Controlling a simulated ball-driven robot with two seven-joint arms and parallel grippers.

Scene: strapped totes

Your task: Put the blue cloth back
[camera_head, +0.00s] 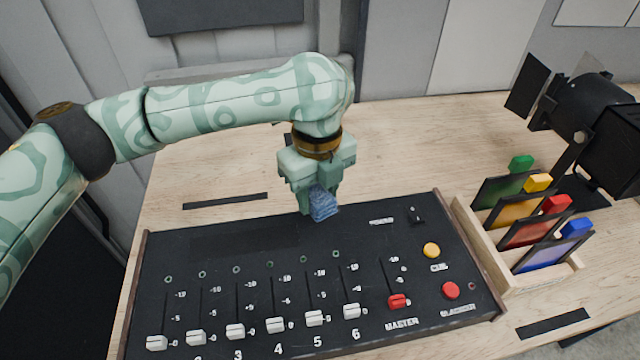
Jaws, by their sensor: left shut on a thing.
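The blue cloth (323,204) is a small crumpled piece at the fingertips of my left gripper (312,200). My left gripper points down and is shut on the cloth, over the back edge of the black control console (210,250). I cannot tell whether the cloth touches the console. The fingers hide part of the cloth. My right gripper is not in view.
The console has several white sliders, a red master slider (399,301), a yellow button (431,250) and a red button (451,290). A wooden rack (490,250) with coloured filter frames stands at right, near a black stage lamp (595,130). The table (220,165) behind the console is mostly clear.

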